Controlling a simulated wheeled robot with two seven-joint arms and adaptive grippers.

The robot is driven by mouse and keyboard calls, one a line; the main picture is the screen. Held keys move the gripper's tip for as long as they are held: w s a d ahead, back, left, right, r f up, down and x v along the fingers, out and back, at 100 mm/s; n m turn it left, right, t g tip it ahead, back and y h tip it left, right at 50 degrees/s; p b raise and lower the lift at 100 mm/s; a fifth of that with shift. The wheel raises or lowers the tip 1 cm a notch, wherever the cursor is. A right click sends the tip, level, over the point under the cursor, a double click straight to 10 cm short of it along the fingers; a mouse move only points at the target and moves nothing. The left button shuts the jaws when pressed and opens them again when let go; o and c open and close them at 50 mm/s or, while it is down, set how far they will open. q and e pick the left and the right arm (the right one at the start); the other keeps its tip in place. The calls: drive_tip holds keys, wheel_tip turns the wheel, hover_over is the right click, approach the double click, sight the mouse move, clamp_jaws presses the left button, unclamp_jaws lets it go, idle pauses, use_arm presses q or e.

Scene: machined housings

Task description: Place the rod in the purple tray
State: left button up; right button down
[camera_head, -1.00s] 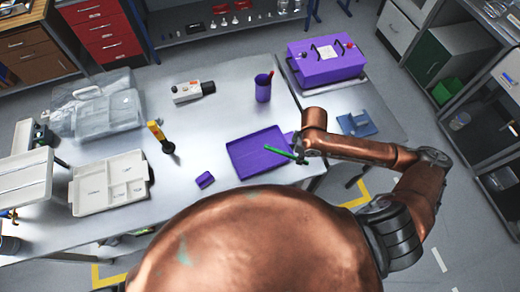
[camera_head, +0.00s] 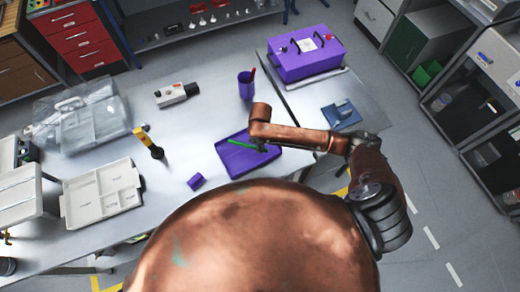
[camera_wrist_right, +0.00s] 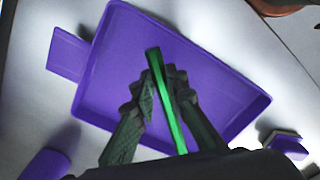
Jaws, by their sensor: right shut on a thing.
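The green rod (camera_head: 242,144) is held in my right gripper (camera_head: 262,146), over the purple tray (camera_head: 232,168). In the right wrist view, my right gripper (camera_wrist_right: 165,95) is shut on the rod (camera_wrist_right: 168,105), with a dark finger on each side of it. The purple tray (camera_wrist_right: 115,50) lies behind them in that view, flat and empty on the table. Whether the rod touches the tray cannot be told. My left gripper does not show in the head view.
A small purple block (camera_head: 196,181) lies left of the tray. A purple cup (camera_head: 246,86) stands behind it. A yellow-handled tool (camera_head: 150,143), a white divided tray (camera_head: 85,203) and a clear case (camera_head: 80,120) are farther left. A purple box (camera_head: 305,55) stands at the back right.

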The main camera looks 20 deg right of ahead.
drive_tip(key=shift+a+f+p, duration=0.1)
drive_tip(key=shift+f+p, duration=0.25)
drive_tip(key=shift+f, duration=1.3)
drive_tip(key=c, duration=1.9)
unclamp_jaws()
drive_tip(key=shift+f, duration=0.1)
drive_tip(key=shift+c, duration=0.2)
wheel_tip(320, 180, up, 12)
drive_tip(key=b, duration=0.1)
